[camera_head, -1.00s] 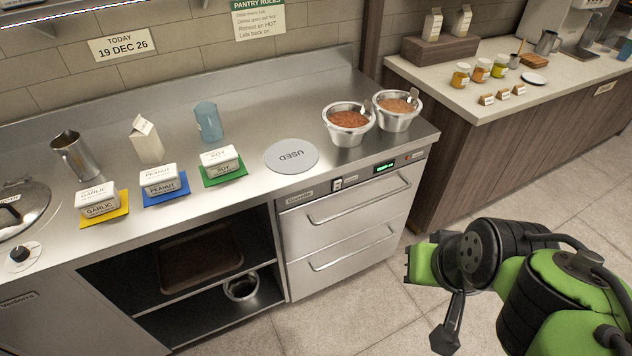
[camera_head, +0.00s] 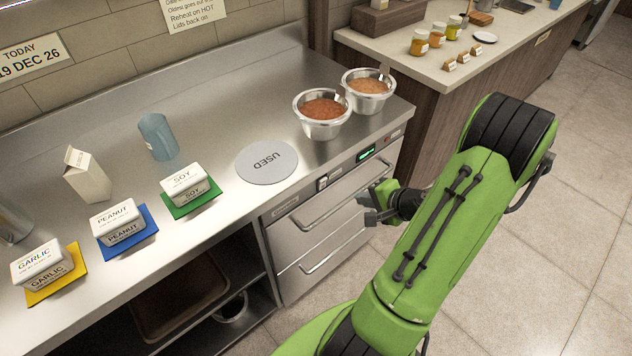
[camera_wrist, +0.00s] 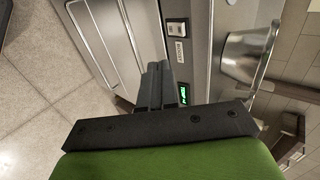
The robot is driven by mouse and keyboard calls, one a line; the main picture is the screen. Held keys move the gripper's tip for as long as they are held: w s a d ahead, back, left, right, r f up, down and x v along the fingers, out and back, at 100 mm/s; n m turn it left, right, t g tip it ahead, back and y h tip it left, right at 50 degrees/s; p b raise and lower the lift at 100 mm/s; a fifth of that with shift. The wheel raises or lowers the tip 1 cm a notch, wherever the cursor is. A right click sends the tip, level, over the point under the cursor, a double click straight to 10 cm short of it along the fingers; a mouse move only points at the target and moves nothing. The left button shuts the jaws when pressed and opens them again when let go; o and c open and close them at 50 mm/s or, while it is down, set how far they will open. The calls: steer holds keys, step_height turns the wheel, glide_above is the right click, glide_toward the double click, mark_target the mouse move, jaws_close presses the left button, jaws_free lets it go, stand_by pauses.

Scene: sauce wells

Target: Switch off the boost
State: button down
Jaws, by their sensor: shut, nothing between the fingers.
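The boost switch (camera_wrist: 177,28) is a small white rocker in a dark frame on the steel drawer unit's front strip, with a label reading BOOST (camera_wrist: 181,51) beside it. In the head view the switch (camera_head: 323,183) sits near the strip's left end. Which way the rocker is set is too small to tell. My gripper (camera_wrist: 158,66) is shut and empty, its fingers pointing at the unit's front, a little off the switch. In the head view my gripper (camera_head: 370,207) is in front of the drawers, right of the switch and below the lit green display (camera_head: 366,155).
Two steel pots of sauce (camera_head: 323,115) stand on the counter above the unit. A round grey USED disc (camera_head: 267,162) lies left of them. Drawer handles (camera_head: 328,211) stick out near my gripper. Open floor lies to the right.

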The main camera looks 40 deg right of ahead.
steer(key=b, duration=0.1)
glide_toward(324, 183)
steer(key=x, duration=0.6)
steer(key=shift+s+a+f, duration=0.1)
steer(key=shift+s+f, duration=0.2)
steer(key=shift+w, duration=0.25)
steer(key=shift+w+r, duration=0.2)
steer(key=shift+w, duration=0.15)
